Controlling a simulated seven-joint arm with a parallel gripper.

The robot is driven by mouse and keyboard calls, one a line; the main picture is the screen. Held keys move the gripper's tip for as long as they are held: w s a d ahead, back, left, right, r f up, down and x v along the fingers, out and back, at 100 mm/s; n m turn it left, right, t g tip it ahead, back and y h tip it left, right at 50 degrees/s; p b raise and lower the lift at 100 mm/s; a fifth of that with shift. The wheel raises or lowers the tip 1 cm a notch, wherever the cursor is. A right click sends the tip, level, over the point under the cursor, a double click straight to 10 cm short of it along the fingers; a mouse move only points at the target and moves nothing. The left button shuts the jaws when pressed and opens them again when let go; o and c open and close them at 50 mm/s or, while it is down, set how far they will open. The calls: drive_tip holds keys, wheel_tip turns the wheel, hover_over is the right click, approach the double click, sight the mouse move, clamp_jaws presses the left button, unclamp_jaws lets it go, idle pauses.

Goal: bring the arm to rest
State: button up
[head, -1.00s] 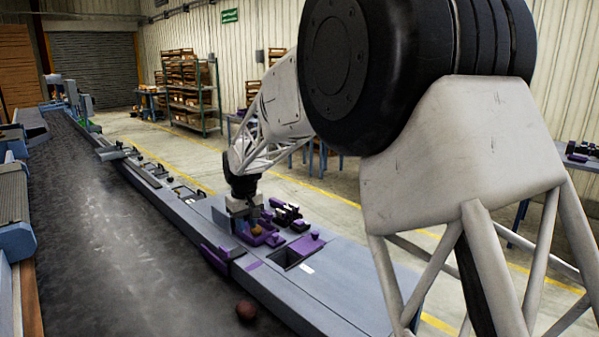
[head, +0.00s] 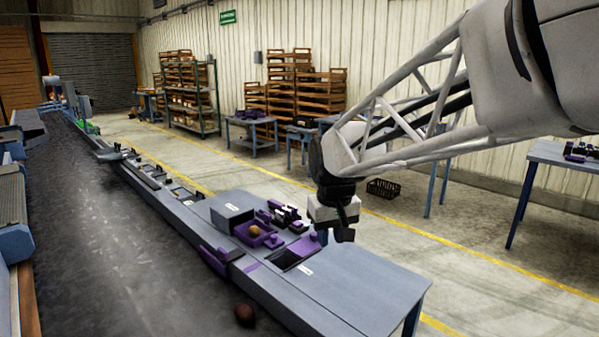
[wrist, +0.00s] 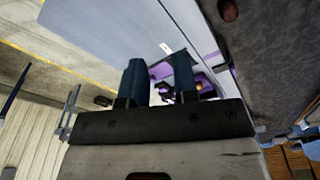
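My gripper (head: 336,236) hangs above the near part of the grey bench beside the conveyor, to the right of the purple fixtures. In the wrist view my gripper (wrist: 160,75) has its two dark blue fingers set apart, with nothing between them but the view of the bench. A brown potato (head: 256,231) lies in a purple tray (head: 269,242) on the bench. Another dark potato (head: 245,314) lies on the conveyor belt (head: 110,220), near the bench's edge; a brown potato also shows in the wrist view (wrist: 229,11).
The grey bench top (head: 350,285) is clear in front. A grey box (head: 232,213) and a purple-rimmed opening (head: 290,256) stand on it. Behind are blue tables (head: 252,122), wooden racks (head: 290,88) and a dark crate (head: 384,189) on the floor.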

drive_tip(key=s+d+f+m, duration=0.1)
drive_tip(key=s+d, duration=0.3)
drive_tip(key=s, duration=0.4)
drive_tip(key=s+d+f+m, duration=0.1)
drive_tip(key=s+d, duration=0.3)
drive_tip(key=s, duration=0.5)
drive_tip(key=s+d+f+m+t, duration=0.1)
drive_tip(key=s+d, duration=0.3)
drive_tip(key=s, duration=0.4)
drive_tip(key=shift+s+f+m, duration=0.3)
drive_tip(key=shift+f+m, duration=0.1)
drive_tip(key=shift+f, duration=0.35)
